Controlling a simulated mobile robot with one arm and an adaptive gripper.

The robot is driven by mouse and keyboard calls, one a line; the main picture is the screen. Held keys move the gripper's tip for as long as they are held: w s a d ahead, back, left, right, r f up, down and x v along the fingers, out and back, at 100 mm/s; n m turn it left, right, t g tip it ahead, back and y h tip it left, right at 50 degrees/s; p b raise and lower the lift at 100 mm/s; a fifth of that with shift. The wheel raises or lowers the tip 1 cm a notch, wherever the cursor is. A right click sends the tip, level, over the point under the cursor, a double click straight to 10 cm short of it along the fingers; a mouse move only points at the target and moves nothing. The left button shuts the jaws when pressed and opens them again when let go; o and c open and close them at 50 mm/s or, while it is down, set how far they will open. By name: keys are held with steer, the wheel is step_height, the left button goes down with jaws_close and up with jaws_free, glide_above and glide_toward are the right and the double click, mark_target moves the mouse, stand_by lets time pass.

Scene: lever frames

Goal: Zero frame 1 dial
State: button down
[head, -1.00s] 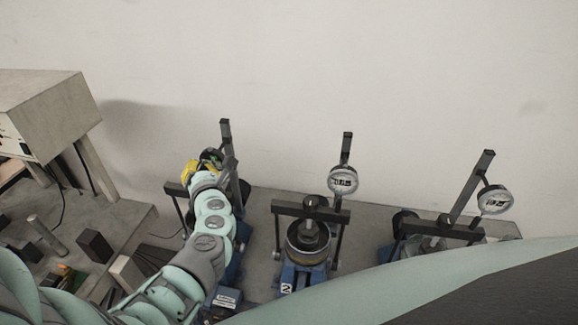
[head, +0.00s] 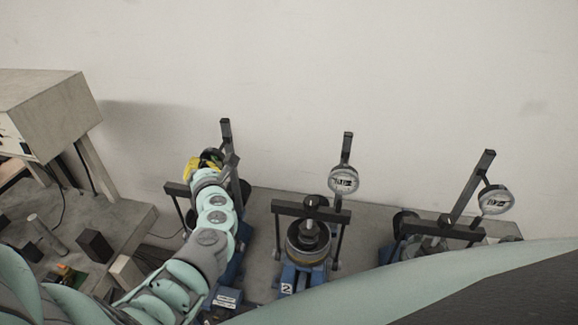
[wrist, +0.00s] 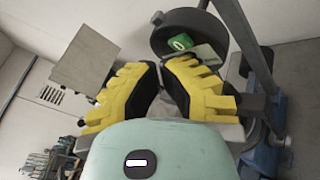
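Frame 1 (head: 226,140) is the leftmost lever frame, mostly hidden behind my arm. Its dark round dial (head: 211,156) shows just beyond my gripper (head: 198,166). In the wrist view the dial (wrist: 168,38) is a dark disc on an arm from the grey post, with a green button (wrist: 180,43) marked 0. My yellow gripper (wrist: 160,66) has its fingertips drawn together, with only a thin gap, and nothing shows between them. The tips appear just below and left of the green button in the picture. I cannot tell whether they touch the dial.
Frame 2 (head: 312,206), with its white dial (head: 343,180), stands to the right. Another frame with a dial (head: 495,200) stands farther right. A box-like cabinet (head: 45,110) and a bench (head: 85,215) with dark blocks are at the left. The wall is close behind.

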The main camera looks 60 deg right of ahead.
steer(key=shift+d, duration=0.55)
stand_by(0.6)
